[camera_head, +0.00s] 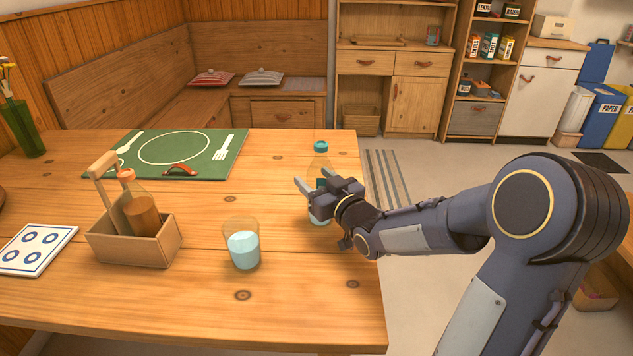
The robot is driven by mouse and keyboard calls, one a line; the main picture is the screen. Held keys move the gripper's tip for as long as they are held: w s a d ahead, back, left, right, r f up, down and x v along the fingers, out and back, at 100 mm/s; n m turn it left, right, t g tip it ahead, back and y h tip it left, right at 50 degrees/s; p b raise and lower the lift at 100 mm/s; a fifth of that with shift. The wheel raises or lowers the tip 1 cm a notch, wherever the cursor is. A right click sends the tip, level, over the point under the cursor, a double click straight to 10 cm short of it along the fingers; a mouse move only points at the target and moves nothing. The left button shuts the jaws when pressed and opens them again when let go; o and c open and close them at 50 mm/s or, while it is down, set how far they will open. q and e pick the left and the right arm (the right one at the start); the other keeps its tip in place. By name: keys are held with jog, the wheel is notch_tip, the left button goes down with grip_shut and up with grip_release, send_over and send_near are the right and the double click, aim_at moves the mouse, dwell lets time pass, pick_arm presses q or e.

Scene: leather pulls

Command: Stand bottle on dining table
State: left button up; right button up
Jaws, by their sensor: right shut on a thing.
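A clear bottle with a teal cap (320,147) is upright at the right side of the wooden dining table (190,300). My right gripper (312,192) is shut on the bottle around its middle, and its fingers and wrist hide part of it. The bottle's lower end shows below the gripper, over the tabletop. I cannot tell from this view whether its base touches the wood. My left gripper is not in view.
A glass of water (243,246) stands left of the bottle. Farther left are a wooden caddy (150,245) holding an amber bottle, and a white tile (35,248). A green placemat (215,150) lies behind. The table's front right is clear.

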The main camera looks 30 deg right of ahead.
jog(key=shift+f, duration=0.1)
jog(key=o, duration=1.4)
jog(key=shift+r, duration=0.35)
jog(key=s, duration=1.2)
jog(key=shift+d+f+p, duration=0.15)
jog(key=shift+d+p, duration=0.05)
jog(key=shift+p, duration=0.1)
